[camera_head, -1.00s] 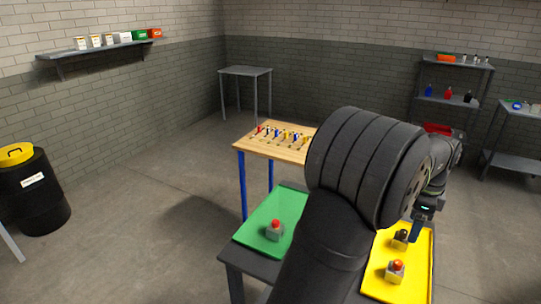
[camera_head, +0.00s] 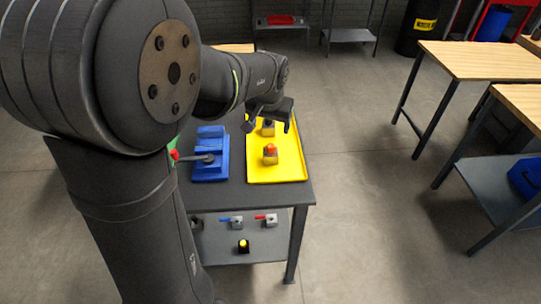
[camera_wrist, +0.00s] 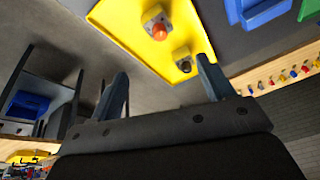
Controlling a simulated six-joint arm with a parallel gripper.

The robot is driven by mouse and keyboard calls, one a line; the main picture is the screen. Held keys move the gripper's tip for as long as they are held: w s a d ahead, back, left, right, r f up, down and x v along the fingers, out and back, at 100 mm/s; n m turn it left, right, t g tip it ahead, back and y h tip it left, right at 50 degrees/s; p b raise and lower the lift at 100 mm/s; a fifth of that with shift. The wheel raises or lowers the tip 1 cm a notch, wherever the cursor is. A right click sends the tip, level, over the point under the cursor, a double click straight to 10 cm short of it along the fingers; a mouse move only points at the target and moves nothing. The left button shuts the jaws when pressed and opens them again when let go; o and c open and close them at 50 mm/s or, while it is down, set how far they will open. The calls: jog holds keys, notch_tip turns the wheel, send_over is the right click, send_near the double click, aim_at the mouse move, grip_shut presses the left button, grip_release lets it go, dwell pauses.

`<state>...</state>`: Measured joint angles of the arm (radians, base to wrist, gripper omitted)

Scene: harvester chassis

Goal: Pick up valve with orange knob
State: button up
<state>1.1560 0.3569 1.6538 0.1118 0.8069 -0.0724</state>
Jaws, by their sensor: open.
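The valve with the orange knob (camera_head: 270,154) stands on the yellow tray (camera_head: 289,168), its knob facing up. In the wrist view the same orange-knobbed valve (camera_wrist: 157,25) is at the top, beyond my fingertips. A second valve with a black knob (camera_wrist: 182,58) stands beside it on the tray, between my fingers in the picture and nearer to them. It is partly hidden by my gripper in the head view. My gripper (camera_head: 268,121) is open and empty, over the back part of the yellow tray. Its two spread fingers (camera_wrist: 162,72) show in the wrist view.
A blue vise (camera_head: 210,160) stands on the dark table left of the yellow tray. Several valves, one with a yellow knob (camera_head: 243,245), lie on the shelf below. Wooden-topped tables (camera_head: 480,60) stand at right, with clear floor between. My arm hides the left side.

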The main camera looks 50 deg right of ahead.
jog(key=n, duration=0.2)
send_near(270, 148)
jog(key=shift+h, duration=0.3)
jog(key=x, duration=0.7)
jog(key=shift+f, duration=0.2)
jog(key=shift+a+x, duration=0.2)
jog(key=shift+x, duration=2.5)
jog(key=c, duration=1.3)
jog(key=shift+r, duration=0.1)
jog(key=shift+c, duration=0.2)
